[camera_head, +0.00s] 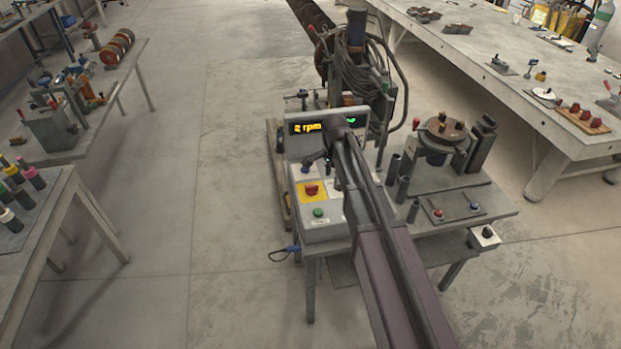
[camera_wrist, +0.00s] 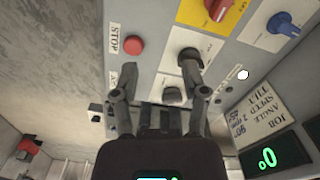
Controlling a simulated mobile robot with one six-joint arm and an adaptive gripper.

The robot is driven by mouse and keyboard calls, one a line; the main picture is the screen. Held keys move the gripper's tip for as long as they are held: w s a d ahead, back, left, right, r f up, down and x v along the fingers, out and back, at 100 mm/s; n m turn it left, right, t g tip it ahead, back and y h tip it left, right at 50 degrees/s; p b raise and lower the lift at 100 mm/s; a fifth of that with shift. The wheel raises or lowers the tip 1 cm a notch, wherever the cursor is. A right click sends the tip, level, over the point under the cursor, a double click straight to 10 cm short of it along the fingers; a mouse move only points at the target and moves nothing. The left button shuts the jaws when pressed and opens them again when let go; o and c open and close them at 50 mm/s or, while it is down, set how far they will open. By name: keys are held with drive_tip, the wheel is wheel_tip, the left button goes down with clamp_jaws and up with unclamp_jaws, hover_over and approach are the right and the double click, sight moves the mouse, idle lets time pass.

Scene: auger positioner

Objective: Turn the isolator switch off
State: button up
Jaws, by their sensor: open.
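The isolator switch is a red rotary knob (camera_head: 311,190) on a yellow plate, on the sloping face of a grey control box (camera_head: 322,232) in the head view. In the wrist view, the red knob (camera_wrist: 217,9) on its yellow plate is partly cut off by the top edge. My gripper (camera_wrist: 172,72) is open and empty over the panel, with the isolator switch beyond its fingers at upper right. A black knob (camera_wrist: 190,56) and a second black knob (camera_wrist: 173,96) show between the fingers. In the head view my arm hides most of the gripper.
A red stop button (camera_wrist: 133,45), a blue knob (camera_wrist: 283,23) and a green-lit display (camera_wrist: 266,158) are near in the wrist view. A green button (camera_head: 318,212) sits below the isolator. A coiled hose and a round fixture (camera_head: 443,130) stand behind and right.

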sight(312, 186)
drive_tip(key=w+a+r+m+p, duration=0.2)
drive_tip(key=w+a+r+m, duration=0.1)
drive_tip(key=w+a, duration=0.2)
drive_tip(key=shift+w+a+r+m, duration=0.2)
drive_tip(key=shift+a+m, duration=0.1)
drive_tip(key=shift+a, duration=0.7)
drive_tip(key=shift+f, duration=0.25)
wheel_tip(312, 186, down, 13)
drive_tip(key=b, duration=1.3)
drive_tip(key=shift+f, duration=0.2)
clamp_jaws()
